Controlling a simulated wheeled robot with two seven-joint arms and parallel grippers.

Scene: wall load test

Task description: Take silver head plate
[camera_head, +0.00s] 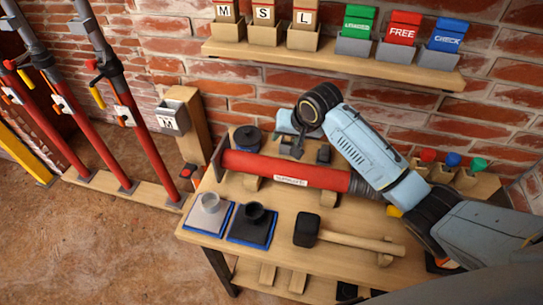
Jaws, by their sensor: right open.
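The silver head plate (209,214) is a light grey square plate with a short round socket on top. It lies on a blue-edged pad at the front left corner of the wooden workbench (285,228). A similar dark plate (252,224) lies just right of it on another blue-edged pad. My right gripper (292,149) is over the back of the bench, behind the red tube, apart from and up to the right of the silver plate. It is open, and its fingers show small. My left gripper is not in view.
A red prop tube (285,170) lies across the bench in wooden cradles. A mallet (345,234) lies at the front right. A round blue-black part (247,138) sits behind. Red props stand at the left. A wall shelf (330,62) holds labelled card boxes.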

